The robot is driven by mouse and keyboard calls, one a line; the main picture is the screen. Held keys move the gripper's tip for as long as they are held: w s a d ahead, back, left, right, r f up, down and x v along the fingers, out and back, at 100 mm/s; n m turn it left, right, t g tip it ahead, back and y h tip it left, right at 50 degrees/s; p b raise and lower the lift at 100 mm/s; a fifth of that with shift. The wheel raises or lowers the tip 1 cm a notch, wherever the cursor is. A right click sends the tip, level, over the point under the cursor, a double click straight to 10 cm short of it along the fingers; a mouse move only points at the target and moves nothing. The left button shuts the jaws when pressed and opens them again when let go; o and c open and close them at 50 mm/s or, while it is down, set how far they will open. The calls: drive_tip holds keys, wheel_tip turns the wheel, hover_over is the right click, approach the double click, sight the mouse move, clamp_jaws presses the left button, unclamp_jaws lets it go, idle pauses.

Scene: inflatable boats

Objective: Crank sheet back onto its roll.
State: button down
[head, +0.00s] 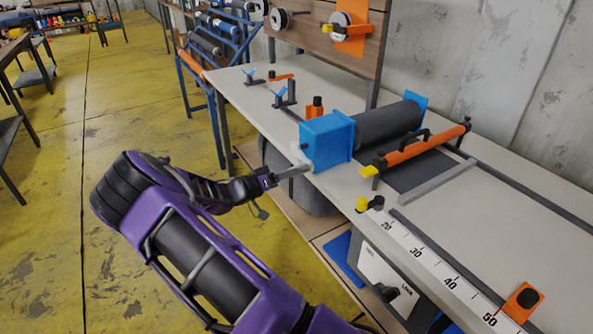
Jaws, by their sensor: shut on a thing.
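A dark grey roll (388,124) lies across the bench between a blue box-shaped housing (327,140) and a blue end plate. A dark sheet (406,171) from it lies flat on the bench, passing under the orange bar. A grey crank handle (291,172) sticks out from the front of the blue housing, over the bench's near edge. My gripper (272,180) is shut on the crank handle. My purple arm reaches in from below; the fingertips are small and partly hidden.
An orange bar (423,147) with a black handle and yellow knob spans the sheet. A grey strip (436,187) lies on the bench. A ruler (440,270) runs along the front edge. A blue rack (210,50) stands behind. The yellow floor at left is open.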

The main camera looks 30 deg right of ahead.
drive_tip(key=shift+r, duration=0.1)
drive_tip(key=shift+s+r+n+p, duration=0.1)
drive_tip(key=shift+r+n+p, duration=0.35)
drive_tip(key=shift+r+n, duration=0.6)
drive_tip(key=r+n+p, duration=0.1)
drive_tip(key=n, duration=0.2)
drive_tip(key=shift+r, duration=0.15)
drive_tip(key=r+n, duration=0.1)
drive_tip(key=w+n+p, duration=0.1)
drive_tip(key=n, duration=0.1)
drive_tip(key=shift+r, duration=0.35)
drive_tip(key=w+r+n+p, duration=0.4)
drive_tip(key=w+n, duration=0.2)
drive_tip(key=n, duration=0.6)
drive_tip(key=shift+w+a+n, duration=0.3)
drive_tip(key=shift+a+n, duration=0.05)
